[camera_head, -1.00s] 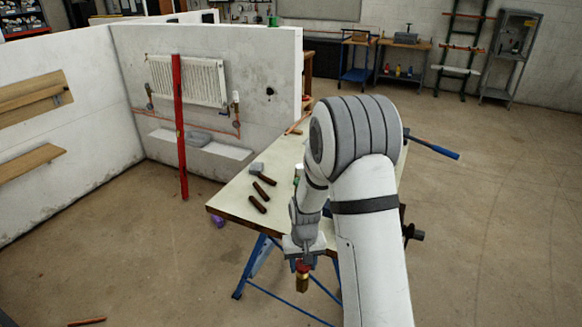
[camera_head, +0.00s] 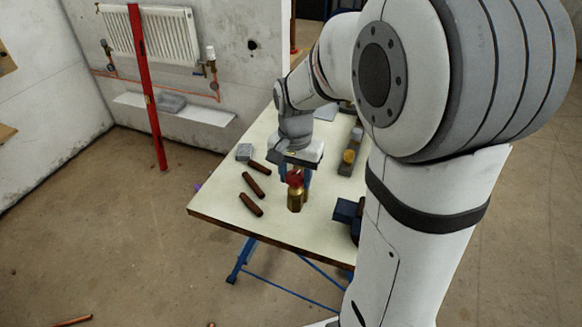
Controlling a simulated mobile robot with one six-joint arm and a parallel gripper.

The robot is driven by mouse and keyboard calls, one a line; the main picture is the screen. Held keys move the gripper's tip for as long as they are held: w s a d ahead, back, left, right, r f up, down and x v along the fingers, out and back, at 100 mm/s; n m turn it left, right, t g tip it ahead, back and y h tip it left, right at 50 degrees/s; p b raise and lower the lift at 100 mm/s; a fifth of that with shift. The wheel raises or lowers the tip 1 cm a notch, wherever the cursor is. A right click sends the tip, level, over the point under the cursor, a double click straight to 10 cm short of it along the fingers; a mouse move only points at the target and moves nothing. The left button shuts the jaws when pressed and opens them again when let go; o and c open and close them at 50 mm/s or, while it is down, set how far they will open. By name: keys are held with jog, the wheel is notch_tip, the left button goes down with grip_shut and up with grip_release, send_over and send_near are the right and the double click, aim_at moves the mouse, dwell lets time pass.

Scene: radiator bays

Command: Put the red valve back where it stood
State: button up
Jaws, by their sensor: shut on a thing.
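The red valve (camera_head: 295,199) has a red top and a brass body, and hangs upright below my gripper (camera_head: 295,174). My gripper points down and is shut on the valve's red top. The valve shows against the pale top of the workbench (camera_head: 225,205), in its near part. I cannot tell whether its base touches the bench top or is slightly above it. My fingertips are small and partly hidden by the gripper body.
Brown-handled tools (camera_head: 252,186) lie left of the valve, with a grey block (camera_head: 244,152) behind them. A dark blue vise-like object (camera_head: 346,211) is to the right. Farther back are a yellow-topped item (camera_head: 349,157), a radiator (camera_head: 150,33) and a red upright level (camera_head: 147,90).

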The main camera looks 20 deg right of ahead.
aim_at(295, 205)
jog(key=shift+f+b, duration=3.9)
jog(key=shift+f, duration=1.3)
jog(key=o, duration=1.3)
jog(key=shift+c, duration=0.2)
jog(key=shift+s, duration=0.1)
notch_tip(295, 205, up, 8)
jog(key=shift+f, duration=0.1)
jog(key=s+n+t, duration=0.2)
jog(key=s+n, duration=0.5)
jog(key=s, duration=0.7)
jog(key=shift+r+t, duration=0.25)
jog(key=shift+t, duration=0.15)
